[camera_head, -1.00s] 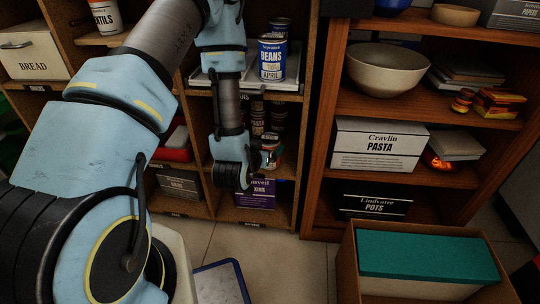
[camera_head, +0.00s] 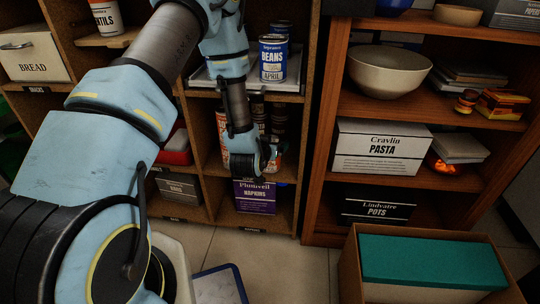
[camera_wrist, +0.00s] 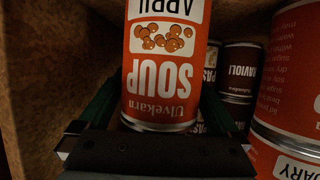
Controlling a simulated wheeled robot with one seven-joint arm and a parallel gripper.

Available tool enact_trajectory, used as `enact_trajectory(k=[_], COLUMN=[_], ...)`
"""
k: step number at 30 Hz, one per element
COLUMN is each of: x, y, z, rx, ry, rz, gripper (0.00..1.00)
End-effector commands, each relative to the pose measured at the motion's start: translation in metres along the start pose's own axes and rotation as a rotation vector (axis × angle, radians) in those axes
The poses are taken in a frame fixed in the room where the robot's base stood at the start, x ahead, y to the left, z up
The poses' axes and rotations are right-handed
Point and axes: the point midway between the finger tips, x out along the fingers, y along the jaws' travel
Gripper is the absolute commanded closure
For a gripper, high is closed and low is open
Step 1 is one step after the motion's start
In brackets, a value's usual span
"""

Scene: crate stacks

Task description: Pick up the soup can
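The soup can (camera_wrist: 165,75) is orange-red with a white SOUP label, and it appears upside down in the wrist view. It stands in a shelf compartment, directly in front of my gripper (camera_wrist: 162,108). The green fingers are spread wide, one on each side of the can. Whether they touch it is not clear. In the head view my gripper (camera_head: 266,160) reaches into the middle compartment of the left shelf, and my wrist largely hides the soup can there.
A larger red can (camera_wrist: 292,75) and a dark ravioli can (camera_wrist: 238,75) stand close on the right in the wrist view. The compartment wall (camera_wrist: 50,60) is at left. The beans can (camera_head: 272,58) is above; the purple napkins box (camera_head: 255,196) is below.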

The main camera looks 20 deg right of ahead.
Motion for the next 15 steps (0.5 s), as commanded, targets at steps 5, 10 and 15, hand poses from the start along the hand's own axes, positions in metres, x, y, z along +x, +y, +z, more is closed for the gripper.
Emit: enact_trajectory(k=[5, 10, 15], x=[-0.0002, -0.0003, -0.0004], y=[0.0000, 0.0000, 0.0000], z=[0.0001, 0.0001, 0.0002], rx=[0.000, 0.000, 0.000], ry=[0.000, 0.000, 0.000], rz=[0.000, 0.000, 0.000], gripper=[0.22, 0.42, 0.61])
